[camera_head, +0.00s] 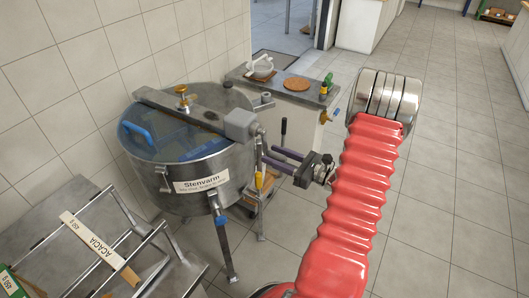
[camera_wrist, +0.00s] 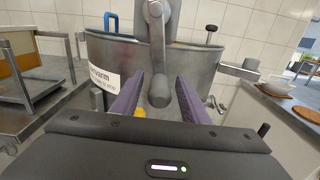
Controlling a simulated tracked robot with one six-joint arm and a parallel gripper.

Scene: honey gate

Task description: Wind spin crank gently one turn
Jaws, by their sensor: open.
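The spin crank (camera_wrist: 157,50) hangs down from a grey hub on the front of a steel drum (camera_head: 195,170). Its rounded grey grip (camera_wrist: 159,90) is at the lower end. In the head view, the grey gear housing (camera_head: 240,125) sits at the end of the bar across the drum's top. My gripper (camera_head: 264,155) reaches in from the right, its purple fingers pointing at the crank. In the wrist view, my open gripper (camera_wrist: 158,84) has one finger on each side of the grip, with gaps showing. How deep the grip sits between them is unclear.
A metal rack (camera_head: 150,245) with a strip reading ACACIA stands at lower left. A side counter (camera_head: 285,85) with a bowl and a round board is behind the drum. A black-handled lever (camera_head: 283,130) stands near my gripper. Floor at right is clear.

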